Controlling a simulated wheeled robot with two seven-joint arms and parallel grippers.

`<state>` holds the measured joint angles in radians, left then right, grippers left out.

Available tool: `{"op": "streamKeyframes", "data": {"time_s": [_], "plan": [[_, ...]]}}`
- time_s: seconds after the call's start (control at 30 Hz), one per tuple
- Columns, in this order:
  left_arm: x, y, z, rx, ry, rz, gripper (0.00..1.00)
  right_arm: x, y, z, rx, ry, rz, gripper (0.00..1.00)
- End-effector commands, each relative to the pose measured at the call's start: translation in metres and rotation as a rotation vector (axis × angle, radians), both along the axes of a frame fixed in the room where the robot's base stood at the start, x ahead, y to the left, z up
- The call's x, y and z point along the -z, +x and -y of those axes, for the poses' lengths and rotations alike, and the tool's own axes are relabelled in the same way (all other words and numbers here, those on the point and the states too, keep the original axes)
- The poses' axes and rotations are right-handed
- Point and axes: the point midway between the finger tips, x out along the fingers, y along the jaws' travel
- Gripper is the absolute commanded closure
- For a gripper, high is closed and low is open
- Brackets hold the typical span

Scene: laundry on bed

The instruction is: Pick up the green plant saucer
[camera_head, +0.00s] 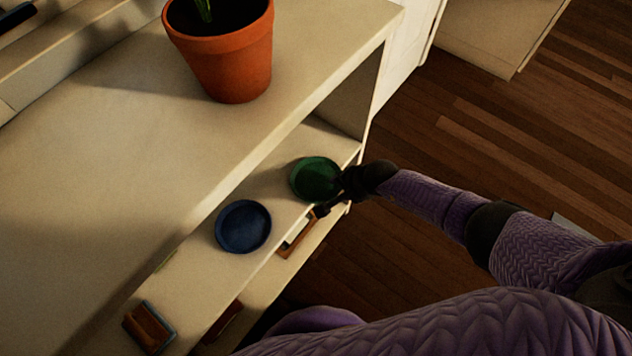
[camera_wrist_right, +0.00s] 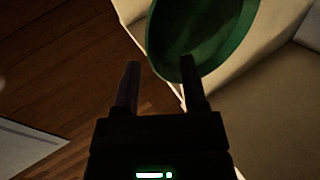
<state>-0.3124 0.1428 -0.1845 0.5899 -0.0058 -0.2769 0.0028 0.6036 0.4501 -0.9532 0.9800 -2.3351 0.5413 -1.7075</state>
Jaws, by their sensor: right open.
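The green plant saucer (camera_head: 315,179) lies on the shelf below the top of the cream unit, near the shelf's right end in the head view. My right gripper (camera_head: 333,193) is at the saucer's right edge. In the right wrist view, the green saucer (camera_wrist_right: 200,35) fills the upper middle. There my right gripper (camera_wrist_right: 160,75) is open, with one finger overlapping the saucer's near rim and the other over the floor outside it. I cannot tell whether the fingers touch the rim. My left gripper is not in view.
A blue saucer (camera_head: 243,226) lies on the same shelf, left of the green one. A terracotta pot (camera_head: 226,50) stands on the unit's top (camera_head: 110,130), above the shelf. Framed items (camera_head: 297,237) sit near the lower shelf edge. Wooden floor (camera_head: 480,150) is free at right.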

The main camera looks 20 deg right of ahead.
Motion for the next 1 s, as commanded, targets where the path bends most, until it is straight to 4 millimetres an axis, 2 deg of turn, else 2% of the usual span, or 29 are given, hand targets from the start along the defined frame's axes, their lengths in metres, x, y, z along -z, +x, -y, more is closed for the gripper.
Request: {"op": "streamKeyframes", "data": {"time_s": [0.07,0.1,0.33,0.37,0.8,0.87,1.0], "plan": [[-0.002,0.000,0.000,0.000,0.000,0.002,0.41,-0.003,0.000,0.000,0.000,0.000,0.002,0.45],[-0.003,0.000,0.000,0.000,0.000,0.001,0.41,-0.003,0.000,0.000,0.000,0.000,0.002,0.49],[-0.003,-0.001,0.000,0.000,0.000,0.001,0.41,-0.003,0.000,0.000,0.001,0.001,0.002,0.98],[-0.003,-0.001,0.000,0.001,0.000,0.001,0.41,-0.003,0.000,0.000,0.001,0.001,0.002,1.00],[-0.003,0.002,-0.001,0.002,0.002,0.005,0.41,-0.004,0.000,0.001,0.002,0.000,0.000,1.00],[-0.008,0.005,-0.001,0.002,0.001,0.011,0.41,-0.012,0.000,0.001,0.001,0.001,0.002,1.00],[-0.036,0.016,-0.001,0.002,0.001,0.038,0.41,-0.054,0.002,0.001,0.001,0.001,0.009,1.00]]}}
